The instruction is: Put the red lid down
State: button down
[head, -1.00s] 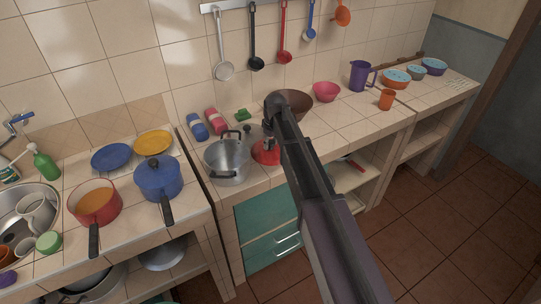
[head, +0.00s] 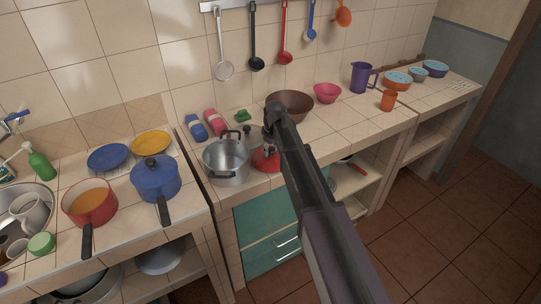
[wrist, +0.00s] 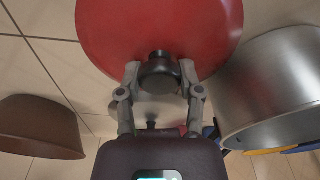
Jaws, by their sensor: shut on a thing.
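The red lid (head: 266,161) is beside the right side of the grey metal pot (head: 226,163), partly hidden by my arm. It also fills the top of the wrist view (wrist: 160,25), with its black knob (wrist: 159,74) between my fingers. My gripper (wrist: 160,80) is shut on that knob. In the head view my gripper (head: 269,148) is small and mostly covered by the arm. The lid is low over the tiled counter (head: 345,136); I cannot tell whether it touches.
A brown bowl (head: 290,103) stands behind my arm, with a pink bowl (head: 327,93) to its right. A grey lid (head: 249,137) lies behind the pot. Blue and pink rolls (head: 196,127) lie near the wall. Clear tiles lie right of my arm.

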aim_at(273, 151)
jog(key=shift+f, duration=0.45)
jog(key=shift+c, duration=1.3)
grip_release()
jog(key=shift+r, duration=0.25)
notch_tip(273, 151, up, 12)
jog(key=d+p, duration=0.1)
jog(key=p, duration=1)
jog(key=shift+s+p, duration=0.4)
jog(key=shift+s, duration=0.05)
jog(key=shift+d+f, duration=0.1)
jog(key=s+d+m+g+h, duration=0.1)
jog(key=s+d+m, duration=0.8)
jog(key=s+d, duration=1.3)
jog(key=s, duration=0.3)
